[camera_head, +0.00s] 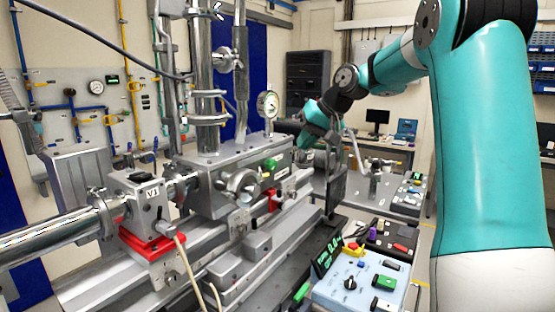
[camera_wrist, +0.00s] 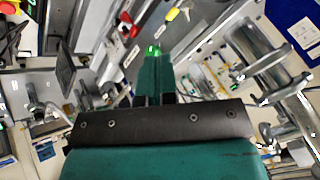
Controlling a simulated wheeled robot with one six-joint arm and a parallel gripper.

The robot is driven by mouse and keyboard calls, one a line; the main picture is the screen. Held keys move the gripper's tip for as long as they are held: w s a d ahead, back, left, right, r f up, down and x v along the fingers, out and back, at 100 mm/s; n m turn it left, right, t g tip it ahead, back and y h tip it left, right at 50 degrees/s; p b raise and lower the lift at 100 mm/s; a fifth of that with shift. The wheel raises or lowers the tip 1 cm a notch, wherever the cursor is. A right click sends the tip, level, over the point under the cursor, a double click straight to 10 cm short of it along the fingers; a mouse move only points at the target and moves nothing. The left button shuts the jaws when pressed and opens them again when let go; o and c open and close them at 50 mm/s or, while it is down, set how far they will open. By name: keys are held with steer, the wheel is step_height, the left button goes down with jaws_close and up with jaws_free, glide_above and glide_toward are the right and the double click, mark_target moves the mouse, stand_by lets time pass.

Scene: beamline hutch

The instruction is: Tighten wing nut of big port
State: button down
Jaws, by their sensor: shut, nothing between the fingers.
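My gripper (camera_head: 307,138) is at the right end of the steel chamber (camera_head: 215,162), to the right of the pressure gauge. In the wrist view its teal fingers (camera_wrist: 154,65) are together, with nothing held between them. A bright green part (camera_wrist: 152,50) shows at the fingertips; I cannot tell whether they touch it. On the chamber's front, a round metal port (camera_head: 241,184) faces the camera, and a green knob (camera_head: 270,164) sits to its upper right. I cannot make out a wing nut clearly, nor tell which port is the big one.
A gauge (camera_head: 268,104) stands on the chamber beside my arm. A dark upright panel (camera_head: 337,185) is below my gripper. A control box (camera_head: 362,285) with buttons is in front. Pipes and a red-based valve block (camera_head: 152,245) fill the left.

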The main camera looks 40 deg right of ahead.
steer(key=p, duration=0.2)
glide_toward(261, 177)
step_height(261, 177, down, 4)
steer(key=w+d, duration=0.2)
steer(key=a+p, duration=0.1)
steer(key=w+a+p, duration=0.1)
steer(key=shift+a+f, duration=0.15)
steer(key=shift+a, duration=0.15)
steer(key=shift+w+a+f, duration=0.1)
steer(key=shift+w+a, duration=0.15)
steer(key=shift+s+a+b, duration=0.15)
steer(key=shift+a+b, duration=0.2)
